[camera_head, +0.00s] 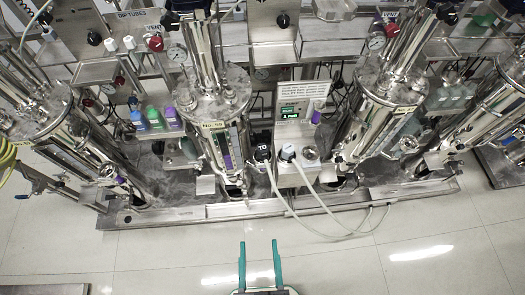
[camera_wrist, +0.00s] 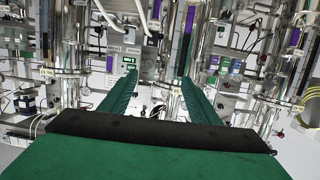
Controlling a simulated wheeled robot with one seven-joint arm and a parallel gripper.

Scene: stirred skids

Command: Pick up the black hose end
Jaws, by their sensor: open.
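The black hose end (camera_head: 262,153) stands upright at the front of the middle skid, with a pale hose running down from it. A second, white and blue hose end (camera_head: 287,152) stands just to its right. My gripper (camera_head: 259,243) is open and empty, over the floor in front of the skid and apart from the black hose end. In the wrist view, my gripper's two green fingers (camera_wrist: 158,77) are spread with nothing held between them. I cannot clearly pick out the black hose end in the wrist view.
Steel vessels (camera_head: 212,115) stand on both sides of the hose ends. A panel with a green display (camera_head: 294,105) is behind them. The skid's raised metal edge (camera_head: 235,209) and pale hoses (camera_head: 325,212) lie in front. The tiled floor (camera_head: 150,258) nearby is clear.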

